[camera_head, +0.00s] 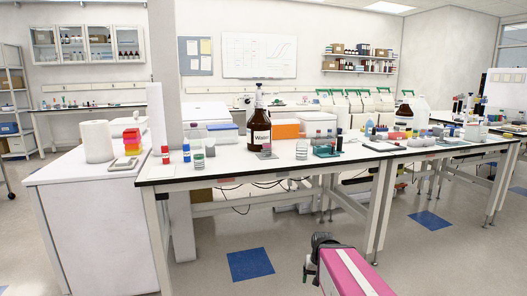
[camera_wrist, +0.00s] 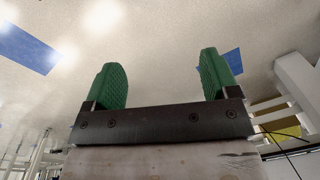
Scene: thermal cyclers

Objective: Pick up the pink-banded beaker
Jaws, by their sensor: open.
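One small clear glass beaker (camera_head: 198,158) stands on the near bench toward its left end. Another clear glass beaker (camera_head: 302,149) stands farther right, near the water bottle. Both are too small here for me to make out a pink band, so I cannot tell which is the pink-banded one. My gripper (camera_wrist: 163,80) shows in the wrist view with its two green fingers wide apart and nothing between them. Behind the fingers are only floor and bench legs. In the head view my arm is low in front of the bench, away from both beakers.
The near bench (camera_head: 225,174) has a fairly clear front edge. A brown water bottle (camera_head: 258,126), red-capped (camera_head: 165,155) and blue-capped (camera_head: 186,153) containers and a teal rack (camera_head: 326,151) stand on it. A white roll (camera_head: 97,141) is at the left. Open floor lies before the bench.

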